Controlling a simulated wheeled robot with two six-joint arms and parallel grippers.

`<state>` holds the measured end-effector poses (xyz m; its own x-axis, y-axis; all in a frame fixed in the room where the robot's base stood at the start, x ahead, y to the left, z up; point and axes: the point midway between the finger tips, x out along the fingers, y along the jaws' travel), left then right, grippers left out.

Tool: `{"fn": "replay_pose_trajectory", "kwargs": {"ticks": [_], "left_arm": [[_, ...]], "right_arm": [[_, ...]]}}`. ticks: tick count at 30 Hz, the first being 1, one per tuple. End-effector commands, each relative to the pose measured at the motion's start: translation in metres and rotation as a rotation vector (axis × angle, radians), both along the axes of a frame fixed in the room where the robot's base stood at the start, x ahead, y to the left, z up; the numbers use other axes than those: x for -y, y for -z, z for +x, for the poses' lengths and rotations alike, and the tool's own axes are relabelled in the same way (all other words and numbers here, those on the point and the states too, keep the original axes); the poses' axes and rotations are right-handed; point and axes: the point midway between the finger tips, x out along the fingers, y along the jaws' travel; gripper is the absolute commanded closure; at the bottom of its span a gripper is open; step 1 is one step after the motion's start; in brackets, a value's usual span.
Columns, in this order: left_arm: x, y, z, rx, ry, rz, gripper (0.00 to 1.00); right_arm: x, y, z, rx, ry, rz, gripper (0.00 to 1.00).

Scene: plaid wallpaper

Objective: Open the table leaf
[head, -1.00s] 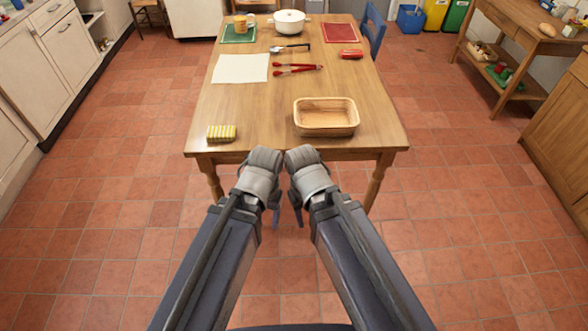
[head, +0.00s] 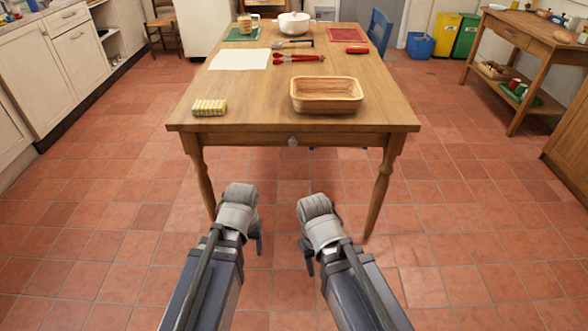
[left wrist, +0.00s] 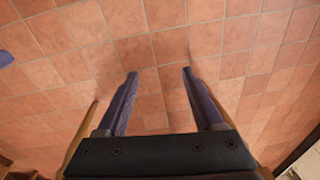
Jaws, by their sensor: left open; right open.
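The wooden table (head: 240,97) stands ahead of me in the head view, its top flat. A small round knob (head: 292,141) sits in the middle of its front apron. I cannot make out a separate leaf or its seam. My left gripper (head: 259,243) is below and left of the knob, in front of the table and apart from it. In the left wrist view its two fingers (left wrist: 160,82) are spread, with only floor tiles between them. My right gripper (head: 308,262) is below and right of the knob, also clear of the table; its fingers are partly hidden behind its wrist.
On the tabletop are a wooden basket (head: 326,95), a yellow striped sponge (head: 209,107), white paper (head: 240,60), red tongs (head: 298,57) and a white pot (head: 293,23). A blue chair (head: 380,32) stands at the right.

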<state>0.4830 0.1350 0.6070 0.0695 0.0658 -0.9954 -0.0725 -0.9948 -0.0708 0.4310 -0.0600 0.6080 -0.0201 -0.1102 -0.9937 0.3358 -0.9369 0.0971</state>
Motion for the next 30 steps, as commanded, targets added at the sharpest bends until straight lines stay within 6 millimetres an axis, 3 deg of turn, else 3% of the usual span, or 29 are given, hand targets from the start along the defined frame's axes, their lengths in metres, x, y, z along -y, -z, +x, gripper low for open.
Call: {"fn": "replay_pose_trajectory", "kwargs": {"ticks": [1,3,8,11,12,16,20,24,30], "left_arm": [[-0.007,0.035,0.007,0.018,-0.024,0.009,0.31],[-0.016,0.055,0.016,0.05,-0.06,0.026,0.31],[-0.039,0.092,0.045,0.163,-0.16,0.095,0.31],[-0.056,0.106,0.076,0.296,-0.24,0.165,0.31],[-0.063,0.106,0.095,0.382,-0.278,0.202,0.31],[-0.068,0.074,0.15,0.669,-0.349,0.275,0.31],[-0.046,0.026,0.201,0.971,-0.345,0.269,0.31],[0.008,-0.028,0.243,1.261,-0.256,0.166,0.31],[0.088,-0.069,0.267,1.461,-0.087,-0.022,0.31]], "right_arm": [[0.0,0.035,0.0,0.0,-0.001,0.0,0.5],[0.0,0.056,0.0,0.001,-0.001,-0.001,0.5],[0.0,0.1,0.0,0.001,-0.003,-0.001,0.5],[0.0,0.125,0.0,0.001,-0.004,-0.001,0.5],[0.0,0.134,0.0,0.002,-0.004,0.0,0.5],[0.0,0.14,0.0,0.002,-0.005,0.0,0.5],[0.0,0.141,0.0,0.002,-0.005,-0.001,0.5],[0.0,0.14,0.0,0.002,-0.005,0.0,0.5],[0.0,0.14,0.0,0.002,-0.005,0.0,0.5]]}}
